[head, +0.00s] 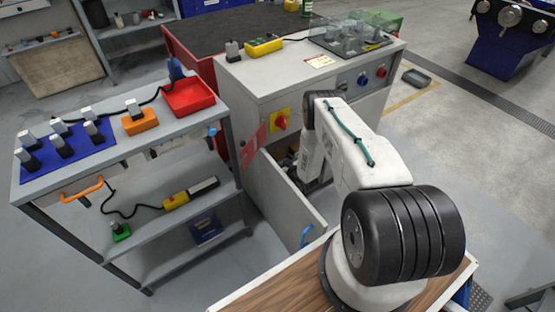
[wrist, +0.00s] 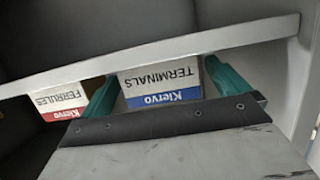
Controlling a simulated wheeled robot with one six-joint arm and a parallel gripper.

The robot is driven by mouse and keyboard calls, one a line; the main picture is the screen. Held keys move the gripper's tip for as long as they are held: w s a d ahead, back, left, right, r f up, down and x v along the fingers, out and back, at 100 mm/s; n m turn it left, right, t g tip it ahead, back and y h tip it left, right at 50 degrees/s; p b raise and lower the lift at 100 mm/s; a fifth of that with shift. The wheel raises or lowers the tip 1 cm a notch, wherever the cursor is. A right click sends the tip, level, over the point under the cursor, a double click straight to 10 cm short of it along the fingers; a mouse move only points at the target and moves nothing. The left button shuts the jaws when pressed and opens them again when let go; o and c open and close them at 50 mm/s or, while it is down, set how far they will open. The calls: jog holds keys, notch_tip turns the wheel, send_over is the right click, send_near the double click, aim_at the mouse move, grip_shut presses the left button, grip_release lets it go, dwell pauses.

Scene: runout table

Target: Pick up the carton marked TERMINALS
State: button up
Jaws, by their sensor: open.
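The carton marked TERMINALS (wrist: 160,83) shows in the wrist view, white with a blue Klervo band, its lettering upside down. My gripper (wrist: 161,75) is open, with one teal finger on each side of this carton. I cannot tell whether either finger touches it. In the head view my arm reaches down into the open grey cabinet (head: 268,190), and my gripper and the carton are hidden there.
A carton marked FERRULES (wrist: 66,103), white with a red band, stands to the left in the wrist view. A pale shelf edge (wrist: 225,38) crosses close by the cartons. The open cabinet door (head: 285,190) stands near my arm.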

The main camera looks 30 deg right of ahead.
jog(key=shift+x, duration=1.35)
jog(key=c, duration=1.1)
jog(key=shift+r, duration=0.2)
